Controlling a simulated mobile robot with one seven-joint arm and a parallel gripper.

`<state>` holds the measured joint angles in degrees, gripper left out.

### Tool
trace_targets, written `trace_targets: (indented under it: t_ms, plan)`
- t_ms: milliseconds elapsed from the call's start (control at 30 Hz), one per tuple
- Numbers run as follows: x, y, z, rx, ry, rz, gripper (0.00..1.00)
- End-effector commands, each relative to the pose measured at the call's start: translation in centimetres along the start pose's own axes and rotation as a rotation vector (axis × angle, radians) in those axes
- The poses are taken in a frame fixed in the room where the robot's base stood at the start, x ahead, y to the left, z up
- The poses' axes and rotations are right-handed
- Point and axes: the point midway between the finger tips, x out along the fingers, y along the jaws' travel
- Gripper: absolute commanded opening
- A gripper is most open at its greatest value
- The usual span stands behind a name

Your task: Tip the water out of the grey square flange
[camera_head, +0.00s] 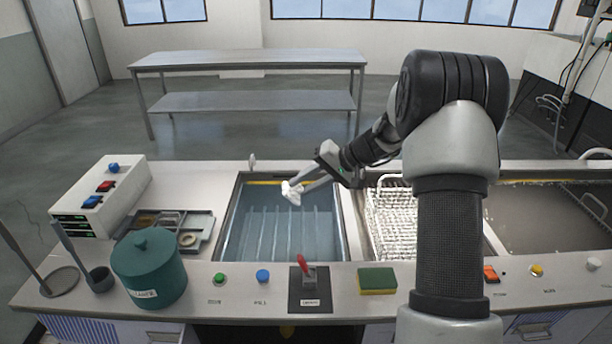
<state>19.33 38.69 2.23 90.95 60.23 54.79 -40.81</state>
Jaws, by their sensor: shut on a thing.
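My gripper (301,187) reaches in from the right over the water-filled tank (231,235). It is shut on a small pale, almost white piece, the grey square flange (290,196), held at the fingertips. The flange appears above the water, near the far half of the tank. It is too small to make out its square outline, its exact tilt or any water in it.
A wire basket (394,215) stands right of the tank, partly behind my arm. Another basin (545,215) is at far right. A parts tray (165,228), green pot (148,268) and control box (101,196) are left. A red-handled switch (308,285) and sponge (377,281) are in front.

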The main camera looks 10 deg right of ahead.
Motion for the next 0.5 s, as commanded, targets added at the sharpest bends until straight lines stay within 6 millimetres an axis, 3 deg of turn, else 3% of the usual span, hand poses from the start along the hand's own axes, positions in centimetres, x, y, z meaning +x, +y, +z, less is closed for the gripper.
trace_targets:
  t_ms: [33,500]
  plan:
    - [-0.4,-0.8,-0.1,-0.008,-0.003,0.020,0.00]
    - [-0.3,-1.8,0.0,-0.070,-0.005,0.215,0.00]
